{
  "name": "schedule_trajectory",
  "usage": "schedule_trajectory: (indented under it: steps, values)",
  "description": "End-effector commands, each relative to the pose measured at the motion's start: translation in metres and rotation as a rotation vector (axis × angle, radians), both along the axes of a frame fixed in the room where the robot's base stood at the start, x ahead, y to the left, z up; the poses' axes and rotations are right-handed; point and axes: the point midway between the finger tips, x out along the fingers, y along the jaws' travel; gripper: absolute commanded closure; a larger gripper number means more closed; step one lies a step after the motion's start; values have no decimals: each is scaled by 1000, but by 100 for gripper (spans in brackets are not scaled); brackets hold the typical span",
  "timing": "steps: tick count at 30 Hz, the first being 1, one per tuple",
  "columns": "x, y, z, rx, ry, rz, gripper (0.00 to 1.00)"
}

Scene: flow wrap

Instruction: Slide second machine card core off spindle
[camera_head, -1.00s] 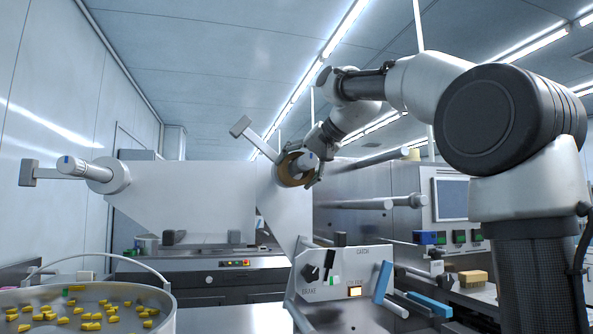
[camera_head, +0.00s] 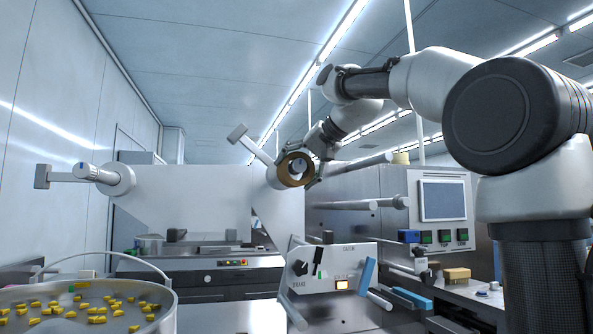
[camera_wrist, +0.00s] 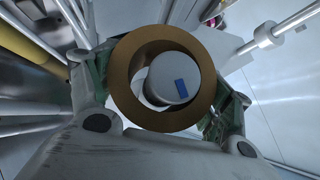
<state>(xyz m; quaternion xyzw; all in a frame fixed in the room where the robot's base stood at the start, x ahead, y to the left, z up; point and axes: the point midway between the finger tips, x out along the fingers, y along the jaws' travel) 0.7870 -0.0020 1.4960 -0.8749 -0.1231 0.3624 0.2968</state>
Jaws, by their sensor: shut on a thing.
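The brown cardboard core (camera_head: 293,183) is a ring at the right-hand unwind spindle (camera_head: 300,166). My gripper (camera_head: 299,169) is shut on the core. In the wrist view the core (camera_wrist: 121,82) sits between the two fingers, one on each side of its outer wall. The pale round end of the spindle (camera_wrist: 164,84), with a blue mark, shows within the core's hole, off centre to the right with a gap at the left. I cannot tell whether the core is still around the spindle or just clear of its tip.
Another spindle (camera_head: 86,170) with a grey-ended crank stands bare at the left. A control panel (camera_head: 334,268) with a black knob is below the core. Several rollers (camera_head: 360,204) lie to the right. A bowl of yellow pieces (camera_head: 165,300) is at the front left.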

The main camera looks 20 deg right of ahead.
Motion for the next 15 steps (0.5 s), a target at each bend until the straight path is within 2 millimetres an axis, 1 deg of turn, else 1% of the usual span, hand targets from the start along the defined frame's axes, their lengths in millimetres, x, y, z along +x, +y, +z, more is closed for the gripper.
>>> schedule_trajectory:
  steps: [2,3,6,15]
  values:
    - [0,0,-1,-1,1,0,49]
    - [0,0,-1,-1,1,0,15]
    - [0,0,0,0,1,1,0]
    - [0,0,0,0,0,0,0]
